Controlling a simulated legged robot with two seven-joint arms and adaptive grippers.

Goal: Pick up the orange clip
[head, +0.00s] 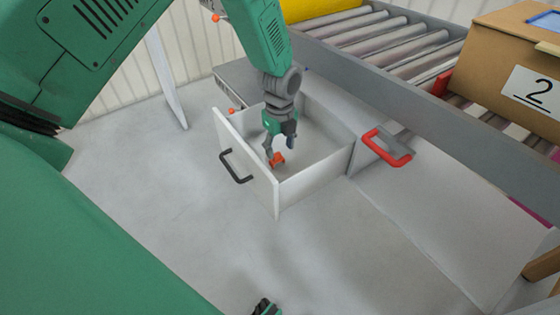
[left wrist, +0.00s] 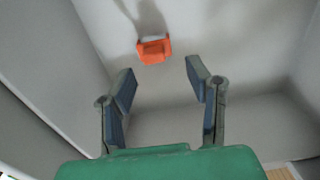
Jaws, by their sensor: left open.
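The orange clip (head: 277,159) lies inside the open white drawer (head: 316,182), near its front panel. It also shows in the left wrist view (left wrist: 153,50), ahead of the fingertips and roughly between their lines. My left gripper (head: 280,148) reaches down into the drawer from above, close to the clip. In the left wrist view its two fingers (left wrist: 160,82) are apart with nothing between them. The clip is not between the fingers.
The drawer has a black handle (head: 235,167) on its front, and its walls surround my left gripper. A red handle (head: 387,147) is to the right. A roller conveyor (head: 395,45) with a cardboard box (head: 510,60) stands behind. The floor at left is clear.

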